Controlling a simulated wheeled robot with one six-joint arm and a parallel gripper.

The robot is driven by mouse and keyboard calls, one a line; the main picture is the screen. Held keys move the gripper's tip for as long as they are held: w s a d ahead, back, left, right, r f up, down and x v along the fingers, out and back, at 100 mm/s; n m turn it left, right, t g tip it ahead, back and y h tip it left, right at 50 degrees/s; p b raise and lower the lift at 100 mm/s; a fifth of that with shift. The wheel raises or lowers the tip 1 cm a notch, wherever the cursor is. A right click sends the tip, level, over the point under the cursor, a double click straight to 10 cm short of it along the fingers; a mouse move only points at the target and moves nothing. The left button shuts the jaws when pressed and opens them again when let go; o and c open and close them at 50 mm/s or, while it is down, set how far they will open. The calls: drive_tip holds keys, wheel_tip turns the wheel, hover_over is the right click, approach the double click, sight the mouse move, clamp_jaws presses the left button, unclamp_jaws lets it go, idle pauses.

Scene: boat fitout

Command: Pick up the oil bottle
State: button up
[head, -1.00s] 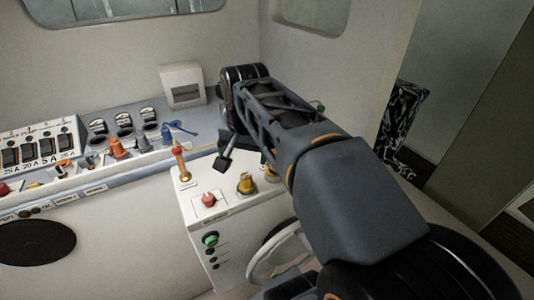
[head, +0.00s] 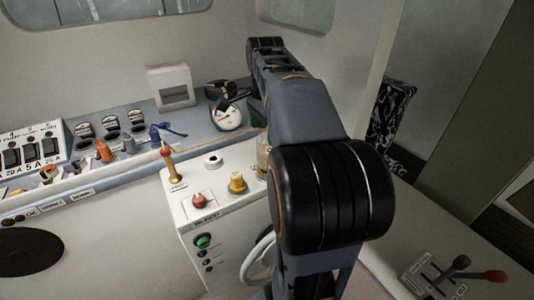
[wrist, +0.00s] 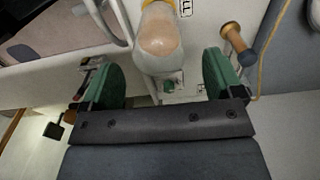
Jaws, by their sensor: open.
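A pale bottle with a peach-coloured rounded part, which looks like the oil bottle (wrist: 158,38), shows at the top middle of the wrist view. In the head view a narrow amber strip of it (head: 262,160) shows on the white control box, mostly hidden behind my arm. My gripper (wrist: 161,83) is open, with a green pad on each side. The bottle lies in line with the gap, just beyond the fingertips in the picture. I cannot tell the exact distance or any contact.
The white control box (head: 215,225) carries a red button (head: 199,201), a yellow knob (head: 237,182) and an upright brass lever with a red top (head: 170,163). A switch panel (head: 33,150) stands left. A steering wheel (head: 257,260) is close below. A wooden-coloured handle (wrist: 235,40) is near the right pad.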

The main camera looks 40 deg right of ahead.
sight(266, 146)
drive_tip(key=shift+s+d+f+p, duration=0.1)
drive_tip(key=shift+f+p, duration=0.15)
drive_tip(key=shift+f, duration=1.3)
drive_tip(key=shift+s+f+p, duration=0.1)
drive_tip(key=shift+f+p, duration=0.1)
drive_tip(key=shift+f, duration=1.3)
drive_tip(key=c, duration=1.3)
drive_tip(key=shift+o, duration=0.2)
drive_tip(key=shift+w, duration=0.1)
drive_tip(key=shift+r, duration=0.1)
drive_tip(key=shift+r, duration=0.45)
wheel_tip(266, 146, up, 2)
drive_tip(key=shift+r, duration=0.15)
drive_tip(key=s+a+r+b, duration=0.3)
drive_tip(key=s+a+r, duration=0.5)
drive_tip(key=s, duration=0.3)
drive_tip(key=shift+a+r, duration=0.25)
drive_tip(key=shift+r, duration=0.6)
